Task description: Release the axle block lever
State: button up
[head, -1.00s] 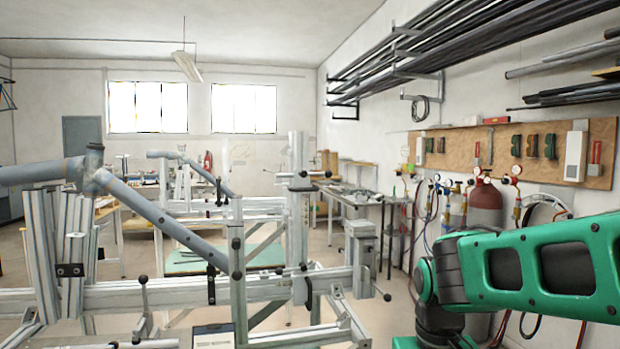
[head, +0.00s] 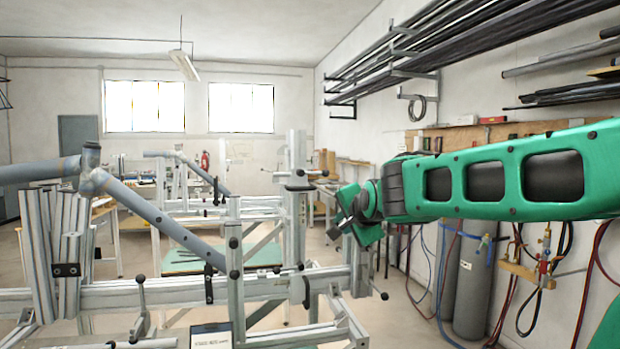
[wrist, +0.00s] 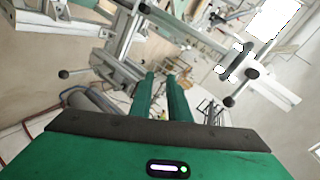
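The grey tube frame (head: 150,215) sits in the aluminium jig (head: 130,295). Several levers with black ball knobs are on the jig. One lever knob (head: 384,296) sticks out at the right end of the main rail, below an upright metal block (head: 360,270); I cannot tell for sure which lever is the axle block's. My gripper (head: 340,215) is above and behind that block in the head view, partly hidden by my arm. In the wrist view its two green fingers (wrist: 161,92) stand a little apart with nothing between them. A ball-knobbed lever (wrist: 64,74) shows left of them and another (wrist: 230,101) right.
Gas cylinders (head: 470,285) with hoses stand by the right wall, below my arm. Long tubes lie on a wall rack (head: 430,50). Another jig (head: 180,190) and benches stand behind. A small sign (head: 211,336) is at the front of the jig.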

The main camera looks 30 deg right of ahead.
aim_at(313, 173)
jog(key=w+r+m+t, duration=0.1)
jog(key=w+r, duration=0.1)
jog(key=r, duration=0.2)
jog(key=w+a+r+m+t, duration=0.1)
jog(key=w+r+t, duration=0.1)
jog(key=r, duration=0.2)
jog(key=w+a+r+m+t, duration=0.1)
jog(key=w+r, duration=0.1)
jog(key=r, duration=0.2)
jog(key=shift+w+r+m+t+h, duration=0.1)
jog(key=shift+w+m+t+h, duration=0.2)
jog(key=shift+w+m, duration=0.1)
jog(key=x, duration=1)
jog(key=shift+d, duration=0.15)
jog(key=shift+c, duration=0.2)
grip_shut()
jog(key=shift+f, duration=0.35)
